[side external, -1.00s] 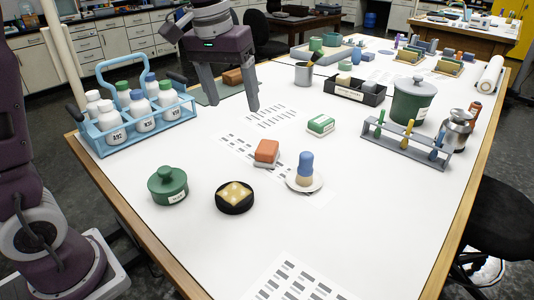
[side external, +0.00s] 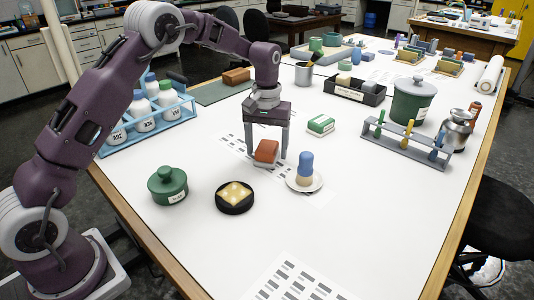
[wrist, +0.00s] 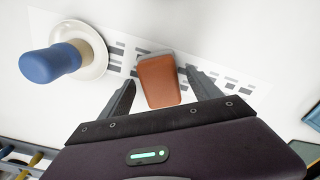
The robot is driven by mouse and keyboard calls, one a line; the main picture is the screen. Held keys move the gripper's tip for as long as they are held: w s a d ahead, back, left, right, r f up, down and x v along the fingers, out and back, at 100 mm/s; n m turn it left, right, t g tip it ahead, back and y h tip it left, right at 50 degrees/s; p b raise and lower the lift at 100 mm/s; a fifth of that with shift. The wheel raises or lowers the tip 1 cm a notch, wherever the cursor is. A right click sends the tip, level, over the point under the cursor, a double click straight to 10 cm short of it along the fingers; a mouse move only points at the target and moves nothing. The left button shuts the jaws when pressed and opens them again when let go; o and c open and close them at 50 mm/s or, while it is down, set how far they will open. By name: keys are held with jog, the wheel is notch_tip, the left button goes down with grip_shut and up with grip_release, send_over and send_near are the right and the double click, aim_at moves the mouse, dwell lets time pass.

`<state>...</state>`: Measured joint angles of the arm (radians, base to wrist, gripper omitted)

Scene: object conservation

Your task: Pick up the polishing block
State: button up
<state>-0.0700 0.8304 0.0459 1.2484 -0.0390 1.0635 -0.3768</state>
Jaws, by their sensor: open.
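An orange-brown block with a paler grey underside (side external: 267,147), which I take to be the polishing block, lies on a printed paper strip on the white table. My gripper (side external: 267,154) points down over it with its fingers open, one on either side. In the wrist view the block (wrist: 159,82) shows between the two open fingertips (wrist: 160,77), with a gap on each side. I see no finger touching it. Its far side is partly hidden in the side view.
A blue-topped tool (side external: 306,166) stands on a white saucer (side external: 317,186) close to the right. A black round dish (side external: 235,207) and a green lidded pot (side external: 168,196) are in front. A green-and-white box (side external: 321,125) lies behind right. The table's front right is mostly clear.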

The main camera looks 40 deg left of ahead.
aim_at(267, 146)
jog(key=shift+c, duration=0.4)
jog(key=shift+r, duration=0.1)
grip_shut()
notch_tip(267, 146, up, 10)
